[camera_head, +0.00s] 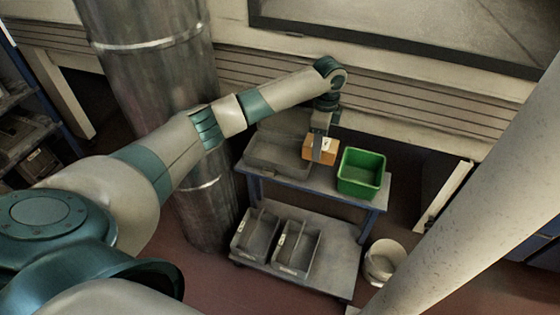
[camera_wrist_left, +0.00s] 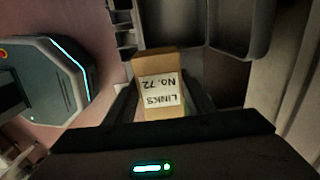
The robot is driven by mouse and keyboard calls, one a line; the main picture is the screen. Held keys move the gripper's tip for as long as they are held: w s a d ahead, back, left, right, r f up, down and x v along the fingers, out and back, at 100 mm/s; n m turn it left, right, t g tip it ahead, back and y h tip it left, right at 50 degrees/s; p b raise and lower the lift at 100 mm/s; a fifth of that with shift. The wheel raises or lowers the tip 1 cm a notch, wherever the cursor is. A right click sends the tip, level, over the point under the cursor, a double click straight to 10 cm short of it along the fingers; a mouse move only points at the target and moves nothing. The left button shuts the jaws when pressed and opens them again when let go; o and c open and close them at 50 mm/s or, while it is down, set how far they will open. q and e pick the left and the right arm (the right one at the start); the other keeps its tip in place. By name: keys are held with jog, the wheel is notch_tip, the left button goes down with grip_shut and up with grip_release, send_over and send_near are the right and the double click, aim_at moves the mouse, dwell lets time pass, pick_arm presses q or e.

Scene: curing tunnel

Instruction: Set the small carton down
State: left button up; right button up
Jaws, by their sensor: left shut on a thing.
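The small carton (camera_head: 328,156) is an orange-brown box. My left gripper (camera_head: 320,150) is shut on it from above, over the cart's top between a grey tray and a green bin. In the left wrist view the carton (camera_wrist_left: 158,64) sits between the two fingers, with a white label reading "LINKS NO. 72" upside down. I cannot tell whether its underside touches the cart top (camera_head: 350,198). My right gripper is not in view.
The grey tray (camera_head: 262,163) is left of the carton and the green bin (camera_head: 362,186) close to its right. Two grey bins (camera_head: 296,266) stand on the lower shelf. A white bucket (camera_head: 383,262) is on the floor. A metal column (camera_head: 150,80) rises behind my left arm.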

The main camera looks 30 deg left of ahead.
pick_arm(q)
jog(key=shift+a, duration=0.1)
